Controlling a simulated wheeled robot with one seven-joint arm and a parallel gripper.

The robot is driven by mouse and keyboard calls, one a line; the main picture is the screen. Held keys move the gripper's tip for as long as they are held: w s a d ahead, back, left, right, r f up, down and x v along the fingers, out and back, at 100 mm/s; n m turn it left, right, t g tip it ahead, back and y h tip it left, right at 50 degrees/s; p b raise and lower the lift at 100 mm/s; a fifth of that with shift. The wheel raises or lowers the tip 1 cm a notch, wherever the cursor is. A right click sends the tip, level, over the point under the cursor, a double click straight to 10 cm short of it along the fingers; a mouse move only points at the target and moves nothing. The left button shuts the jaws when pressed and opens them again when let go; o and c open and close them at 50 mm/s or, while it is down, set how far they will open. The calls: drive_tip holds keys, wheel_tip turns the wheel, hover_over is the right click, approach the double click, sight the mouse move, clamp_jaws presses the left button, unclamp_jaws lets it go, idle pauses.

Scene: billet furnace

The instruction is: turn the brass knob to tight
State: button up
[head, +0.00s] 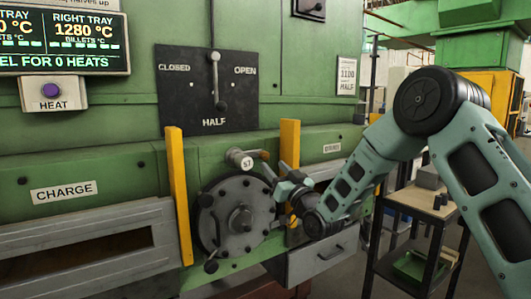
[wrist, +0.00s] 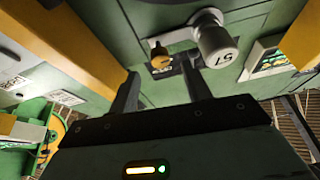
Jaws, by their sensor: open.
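In the head view, the brass knob (head: 263,155) is a small patch right of that grey cylinder (head: 238,159), above a round dark plate. My gripper (head: 271,176) is close below and right of the knob, partly hidden by its own wrist. In the wrist view my gripper (wrist: 160,72) is open, with one finger on each side of the knob's line and nothing held. I cannot tell whether the fingers touch it.
Yellow posts (head: 179,195) stand either side of the round plate (head: 235,222). A drawer (head: 315,255) is below my wrist. A small table (head: 420,203) with objects stands at right.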

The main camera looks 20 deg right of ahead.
sight(266, 158)
drive_tip(key=p+x, duration=0.1)
drive_tip(key=x, duration=0.5)
drive_tip(key=shift+w, duration=0.15)
drive_tip(key=c, duration=1)
